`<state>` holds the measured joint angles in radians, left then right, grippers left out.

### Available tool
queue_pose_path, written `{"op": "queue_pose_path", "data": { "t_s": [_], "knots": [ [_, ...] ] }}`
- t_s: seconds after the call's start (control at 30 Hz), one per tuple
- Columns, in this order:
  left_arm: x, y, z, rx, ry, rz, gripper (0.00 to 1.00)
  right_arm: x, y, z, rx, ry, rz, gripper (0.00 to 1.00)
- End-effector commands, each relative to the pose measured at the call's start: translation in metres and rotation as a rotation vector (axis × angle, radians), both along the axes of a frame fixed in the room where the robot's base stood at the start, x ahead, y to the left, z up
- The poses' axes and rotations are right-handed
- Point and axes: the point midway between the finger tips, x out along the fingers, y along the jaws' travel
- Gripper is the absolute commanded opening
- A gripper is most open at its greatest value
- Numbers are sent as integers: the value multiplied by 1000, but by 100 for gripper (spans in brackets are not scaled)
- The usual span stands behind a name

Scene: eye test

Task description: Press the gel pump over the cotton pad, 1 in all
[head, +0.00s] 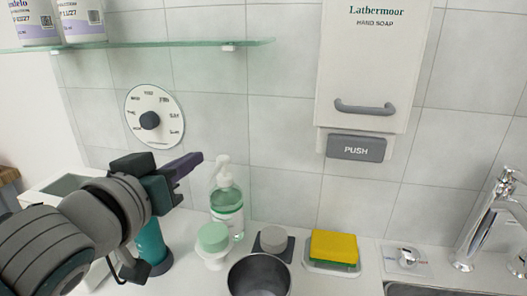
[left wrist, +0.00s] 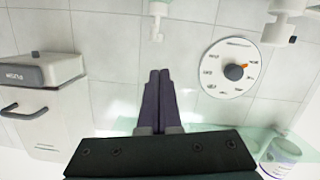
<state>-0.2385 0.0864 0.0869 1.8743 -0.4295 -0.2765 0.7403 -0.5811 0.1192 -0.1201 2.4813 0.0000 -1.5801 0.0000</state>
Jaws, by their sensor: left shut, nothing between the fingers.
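The gel pump (head: 227,198) is a clear bottle of green gel with a white pump head, upright on the counter by the wall. Its white head also shows at the top of the left wrist view (left wrist: 158,10), upside down. My left gripper (head: 197,159) is shut and empty, up and to the left of the pump head in the head view, apart from it. Its closed fingers point toward the pump in the left wrist view (left wrist: 160,74). I cannot make out a cotton pad for sure. My right gripper is not in view.
In front of the pump stand a mint round piece (head: 212,237) on a white stand, a pale round piece (head: 273,237) on a dark base and a metal bowl (head: 240,273). A sponge (head: 334,246), a wall soap dispenser (head: 362,70) and a tap (head: 490,215) are rightward.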

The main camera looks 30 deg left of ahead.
Motion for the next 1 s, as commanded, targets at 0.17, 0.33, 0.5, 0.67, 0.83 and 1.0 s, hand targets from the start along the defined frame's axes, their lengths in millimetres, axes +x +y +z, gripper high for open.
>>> {"op": "queue_pose_path", "data": {
  "t_s": [0.17, 0.33, 0.5, 0.67, 0.83, 1.0],
  "knots": [
    [-33, -6, 5, -2, 1, 1, 0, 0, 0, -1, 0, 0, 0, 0],
    [-49, -10, 8, 0, -1, 0, 0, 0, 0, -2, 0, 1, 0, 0],
    [-53, -11, 10, -1, -2, 1, 0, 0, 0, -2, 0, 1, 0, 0],
    [-53, -11, 10, -1, -2, 1, 0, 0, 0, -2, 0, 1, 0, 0],
    [-53, -11, 10, -1, -2, 1, 0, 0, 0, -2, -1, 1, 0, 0],
    [-53, -11, 10, 0, -2, 0, 0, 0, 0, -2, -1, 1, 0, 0]
  ]
}}
